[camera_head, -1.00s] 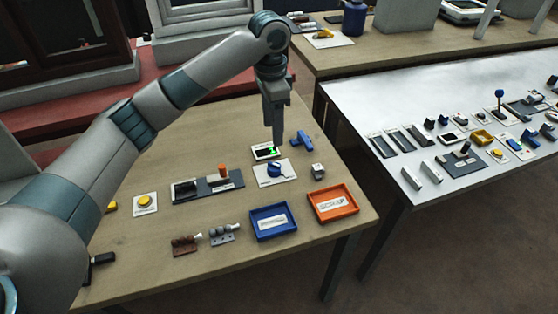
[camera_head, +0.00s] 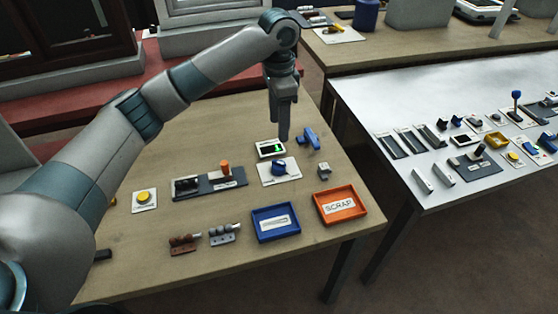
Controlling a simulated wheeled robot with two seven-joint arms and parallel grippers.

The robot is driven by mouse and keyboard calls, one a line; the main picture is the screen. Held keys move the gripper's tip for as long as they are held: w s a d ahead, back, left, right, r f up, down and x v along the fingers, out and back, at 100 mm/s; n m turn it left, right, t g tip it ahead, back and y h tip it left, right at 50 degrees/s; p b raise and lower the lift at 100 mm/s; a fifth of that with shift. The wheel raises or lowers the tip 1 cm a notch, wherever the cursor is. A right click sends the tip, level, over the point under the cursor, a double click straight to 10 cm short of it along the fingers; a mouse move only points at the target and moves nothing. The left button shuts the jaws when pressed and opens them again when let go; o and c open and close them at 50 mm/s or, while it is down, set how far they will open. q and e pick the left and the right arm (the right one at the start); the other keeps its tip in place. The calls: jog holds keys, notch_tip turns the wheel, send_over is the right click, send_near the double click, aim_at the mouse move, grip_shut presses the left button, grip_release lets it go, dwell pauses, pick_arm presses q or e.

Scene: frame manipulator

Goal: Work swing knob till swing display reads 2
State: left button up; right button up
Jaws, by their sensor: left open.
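A blue knob (camera_head: 279,167) sits on a white plate (camera_head: 290,176) in the middle of the wooden table; I take it for the swing knob. Just behind it is a small black display (camera_head: 268,150) in a white frame. It shows a green figure at its right side, too small to read surely. My left gripper (camera_head: 283,138) points down above and behind the knob, at the display's right edge in the picture. It is open, apart from the knob and holds nothing that I can see. My right gripper is not in view.
A blue lever (camera_head: 310,138) and a small grey block (camera_head: 324,171) stand right of the knob. A dark slider panel (camera_head: 210,183) and a yellow button (camera_head: 144,196) lie left. Blue (camera_head: 276,236) and orange (camera_head: 358,214) trays lie in front.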

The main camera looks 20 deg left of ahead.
aim_at(279, 162)
pick_arm(q)
notch_tip(279, 162, down, 14)
jog(key=shift+r+p, duration=0.1)
jog(key=shift+p, duration=1)
jog(key=shift+f, duration=0.7)
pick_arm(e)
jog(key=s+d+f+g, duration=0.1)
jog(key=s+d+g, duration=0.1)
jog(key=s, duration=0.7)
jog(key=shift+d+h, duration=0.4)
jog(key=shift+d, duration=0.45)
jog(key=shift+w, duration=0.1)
pick_arm(q)
jog(key=c, duration=1.1)
